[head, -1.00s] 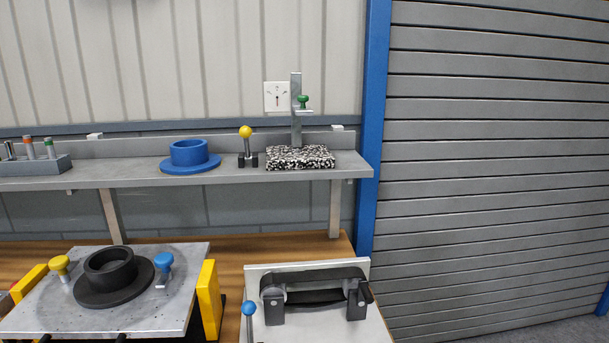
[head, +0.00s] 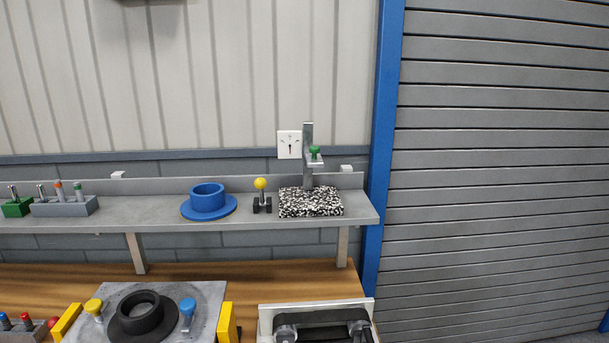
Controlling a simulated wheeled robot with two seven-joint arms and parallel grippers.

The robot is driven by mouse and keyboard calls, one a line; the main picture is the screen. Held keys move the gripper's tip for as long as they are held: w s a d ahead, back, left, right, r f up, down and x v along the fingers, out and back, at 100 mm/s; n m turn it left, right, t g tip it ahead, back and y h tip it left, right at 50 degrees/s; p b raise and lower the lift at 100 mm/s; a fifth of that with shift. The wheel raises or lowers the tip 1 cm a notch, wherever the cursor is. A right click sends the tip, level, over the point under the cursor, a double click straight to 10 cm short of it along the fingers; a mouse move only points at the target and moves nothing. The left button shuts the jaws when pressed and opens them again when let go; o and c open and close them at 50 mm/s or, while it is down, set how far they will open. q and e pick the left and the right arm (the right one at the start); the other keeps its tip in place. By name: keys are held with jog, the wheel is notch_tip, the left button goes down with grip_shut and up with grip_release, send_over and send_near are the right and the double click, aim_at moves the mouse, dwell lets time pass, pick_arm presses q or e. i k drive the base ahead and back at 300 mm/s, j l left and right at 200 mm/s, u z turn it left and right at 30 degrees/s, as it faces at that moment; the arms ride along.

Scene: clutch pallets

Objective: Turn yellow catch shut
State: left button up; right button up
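A yellow-topped catch (head: 93,307) stands at the left side of a grey metal plate (head: 213,293) on the wooden bench. A black flanged ring (head: 140,318) lies on the plate beside it, and a blue-topped catch (head: 187,308) stands on the ring's right. Another yellow-knobbed lever (head: 261,185) stands in a black base on the shelf. I cannot tell from this view whether the yellow catch lies over the ring's flange. The plate's near edge is cut off by the frame. Neither of my grippers is in view.
The shelf (head: 120,220) holds a blue flanged ring (head: 208,201), a speckled block (head: 311,202) with a green-knobbed upright, and small racks at left. Yellow blocks (head: 226,322) flank the plate. A fixture with a black handle (head: 318,333) is at right. Bare bench (head: 200,275) lies behind.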

aim_at(96, 306)
jog(key=i+j+u, duration=0.1)
jog(key=u, duration=1.1)
jog(key=j+z, duration=0.5)
jog(key=k+j+z, duration=0.15)
jog(key=j+z, duration=0.15)
jog(key=z, duration=0.15)
jog(key=k+j+z, duration=0.2)
jog(key=j+z, duration=0.15)
jog(key=z, duration=0.15)
